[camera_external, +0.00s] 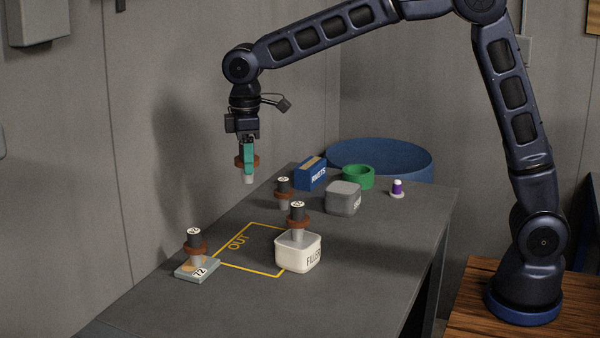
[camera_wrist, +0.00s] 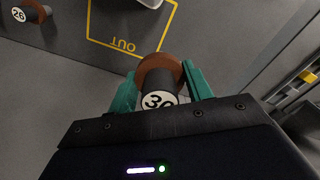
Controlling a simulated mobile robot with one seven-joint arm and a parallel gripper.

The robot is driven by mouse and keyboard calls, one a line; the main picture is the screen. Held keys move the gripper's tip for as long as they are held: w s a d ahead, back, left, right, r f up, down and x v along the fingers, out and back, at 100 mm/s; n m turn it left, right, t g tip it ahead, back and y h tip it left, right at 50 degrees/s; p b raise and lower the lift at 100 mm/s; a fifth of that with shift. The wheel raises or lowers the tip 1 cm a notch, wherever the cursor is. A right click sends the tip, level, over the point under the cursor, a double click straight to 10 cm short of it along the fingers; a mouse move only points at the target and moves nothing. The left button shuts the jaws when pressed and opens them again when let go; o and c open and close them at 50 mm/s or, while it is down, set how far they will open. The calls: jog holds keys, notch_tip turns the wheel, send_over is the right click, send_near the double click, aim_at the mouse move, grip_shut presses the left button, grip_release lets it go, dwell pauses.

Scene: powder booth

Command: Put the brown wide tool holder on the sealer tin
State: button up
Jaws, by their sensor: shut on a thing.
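My gripper (camera_external: 248,160) with teal fingers is high above the back left of the table. It is shut on a tool holder (camera_external: 248,179) with a brown flange, a pale tip pointing down and a black numbered top. In the wrist view the holder (camera_wrist: 158,75) sits between the fingers (camera_wrist: 162,92), its number partly hidden. The grey tin (camera_external: 341,198) stands right of it at the back middle of the table; its label is too small to read, and its top looks clear. Other brown-flanged holders stand on the white FILLER tin (camera_external: 308,260), the plate marked 72 (camera_external: 207,272) and the table.
The holder on the table (camera_external: 284,193) stands left of the grey tin. A blue RIVETS box (camera_external: 311,174), a green ring (camera_external: 358,176) and a purple-and-white piece (camera_external: 397,188) are near the grey tin. The yellow OUT outline (camera_external: 236,268) is mostly bare. The table's right front is clear.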

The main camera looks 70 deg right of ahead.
jog(key=s+d+r+m, duration=0.1)
jog(key=d+m, duration=0.1)
jog(key=d, duration=0.9)
jog(key=s+d+r+m, duration=0.1)
jog(key=d+r+m, duration=0.1)
jog(key=d, duration=0.9)
jog(key=r+m, duration=0.2)
jog(key=m, duration=0.1)
send_over(345, 188)
notch_tip(345, 188, down, 20)
jog(key=o, duration=1.3)
jog(key=shift+f, duration=0.1)
jog(key=shift+c, duration=0.2)
